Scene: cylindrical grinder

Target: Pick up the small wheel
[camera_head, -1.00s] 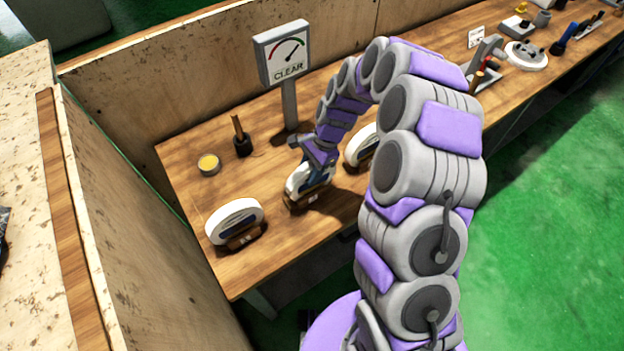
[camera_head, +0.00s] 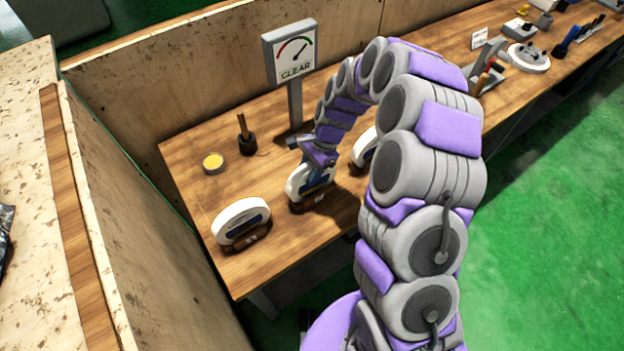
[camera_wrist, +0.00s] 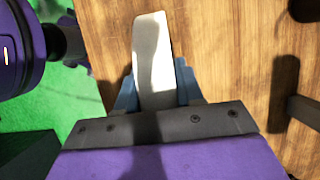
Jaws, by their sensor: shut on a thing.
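Three white wheels stand upright in small brown holders on the wooden bench: the left wheel (camera_head: 241,217), the middle wheel (camera_head: 296,183) and the right wheel (camera_head: 361,152), which my arm partly hides. My gripper (camera_head: 320,172) points down at the middle wheel and is shut on it. In the wrist view, the blue fingers of my gripper (camera_wrist: 157,92) press on both sides of the white rim of this wheel (camera_wrist: 152,50). The middle wheel is in or just above its holder (camera_head: 312,202); I cannot tell which.
A gauge sign reading CLEAR (camera_head: 291,53) stands behind the wheels. A yellow-topped tin (camera_head: 213,163) and a dark pot with a wooden handle (camera_head: 247,143) are at the back left. Wooden panels enclose the left and back. Tools lie at the far right end.

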